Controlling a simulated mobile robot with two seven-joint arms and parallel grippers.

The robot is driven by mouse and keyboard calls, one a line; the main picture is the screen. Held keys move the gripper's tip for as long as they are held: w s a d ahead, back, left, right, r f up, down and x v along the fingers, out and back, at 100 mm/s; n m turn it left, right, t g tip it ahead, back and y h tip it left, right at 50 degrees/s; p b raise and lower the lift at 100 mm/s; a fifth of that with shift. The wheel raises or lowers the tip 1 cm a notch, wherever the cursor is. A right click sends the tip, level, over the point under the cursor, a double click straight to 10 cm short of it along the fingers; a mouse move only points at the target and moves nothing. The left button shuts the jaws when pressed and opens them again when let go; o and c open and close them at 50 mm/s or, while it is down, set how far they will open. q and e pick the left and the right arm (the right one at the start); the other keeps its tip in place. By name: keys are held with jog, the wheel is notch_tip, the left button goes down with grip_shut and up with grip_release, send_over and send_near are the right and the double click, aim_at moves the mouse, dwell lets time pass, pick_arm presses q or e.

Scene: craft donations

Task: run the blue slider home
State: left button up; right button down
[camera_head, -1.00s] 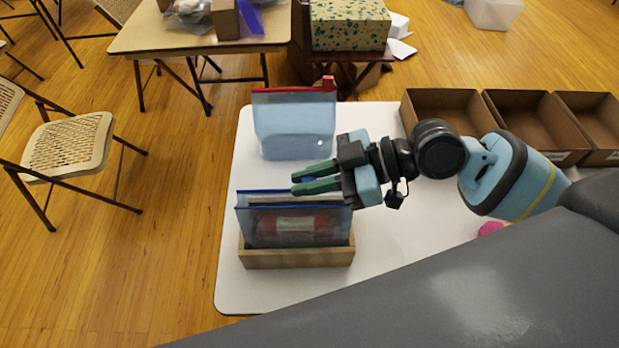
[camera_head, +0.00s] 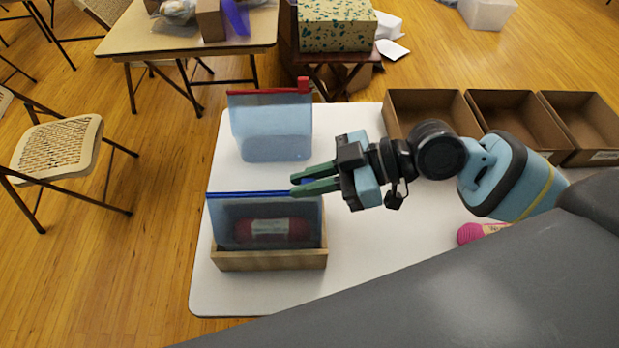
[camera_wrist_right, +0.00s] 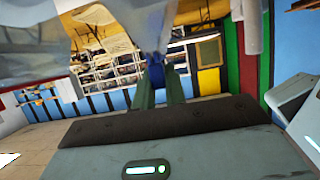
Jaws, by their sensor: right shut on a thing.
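A clear zip bag (camera_head: 230,222) with a blue zip strip along its top stands upright in a wooden holder (camera_head: 268,261) on the white table. A dark red skein with a pale label (camera_head: 268,229) is inside the bag. My right gripper (camera_head: 294,186) reaches in from the right at the bag's top edge, near its right end. It is shut on the blue slider (camera_wrist_right: 155,73), which shows between the fingers in the right wrist view; the fingers mostly hide it in the head view. My left gripper is not in view.
A second clear bag (camera_head: 270,130) with a red slider (camera_head: 303,85) at its right end stands behind. Open cardboard boxes (camera_head: 430,108) line the table's far right. A pink skein (camera_head: 470,233) lies at the right. The white table (camera_head: 375,255) is bare right of the holder.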

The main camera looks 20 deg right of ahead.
jog(key=c, duration=1.6)
grip_release()
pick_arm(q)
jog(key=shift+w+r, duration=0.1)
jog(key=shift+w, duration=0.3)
pick_arm(e)
jog(key=shift+o, duration=0.8)
